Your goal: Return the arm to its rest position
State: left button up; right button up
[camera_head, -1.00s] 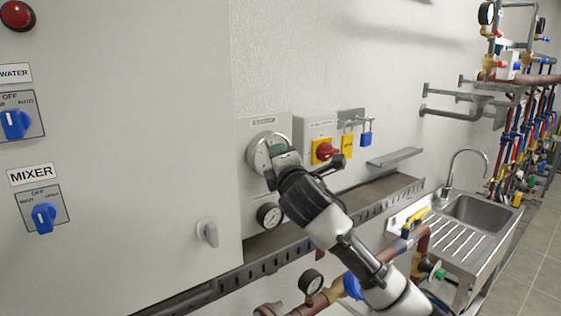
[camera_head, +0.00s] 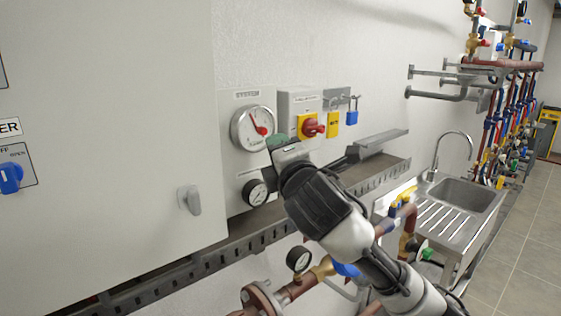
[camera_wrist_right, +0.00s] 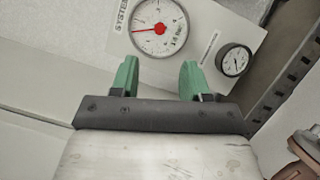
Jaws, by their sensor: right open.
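My right arm comes in from the lower right in the head view. Its gripper (camera_head: 281,147) is in front of the grey system panel, just right of the large round gauge (camera_head: 253,128). In the right wrist view the gripper (camera_wrist_right: 159,80) shows two green fingers set well apart, with nothing between them. The large gauge with its red needle (camera_wrist_right: 160,28) lies beyond the fingertips. My left gripper is not in view.
A smaller gauge (camera_head: 255,192) sits below the large one. A red rotary switch (camera_head: 312,127) and padlocks are on the wall. A perforated cable tray (camera_head: 225,253) runs along below. Pipes and a sink (camera_head: 465,197) are at right.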

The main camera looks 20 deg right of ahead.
dwell(0.4)
jog(key=s+f+m+g, duration=0.4)
jog(key=s+f+m, duration=0.1)
jog(key=f, duration=0.9)
jog(key=s+f+m+g, duration=0.4)
jog(key=s+f, duration=0.1)
jog(key=f, duration=1)
jog(key=s+d+f+m+g, duration=0.1)
jog(key=s+f+m+g, duration=0.5)
jog(key=s, duration=0.5)
jog(key=s+f+m+g, duration=0.1)
jog(key=s+f+m, duration=0.2)
jog(key=s+f, duration=0.7)
jog(key=s+f+g+b, duration=0.1)
jog(key=s+f, duration=0.1)
jog(key=f, duration=1.2)
jog(key=s+f+g+b, duration=0.1)
jog(key=s+f+b, duration=0.1)
jog(key=f, duration=1.2)
jog(key=s+d+f+g+b, duration=0.1)
jog(key=s+d+f+b, duration=0.1)
jog(key=s+f, duration=1.3)
notch_tip(320, 180, down, 3)
jog(key=shift+s+d+r+y, duration=0.1)
jog(key=shift+s+d+y, duration=0.15)
jog(key=shift+d, duration=0.4)
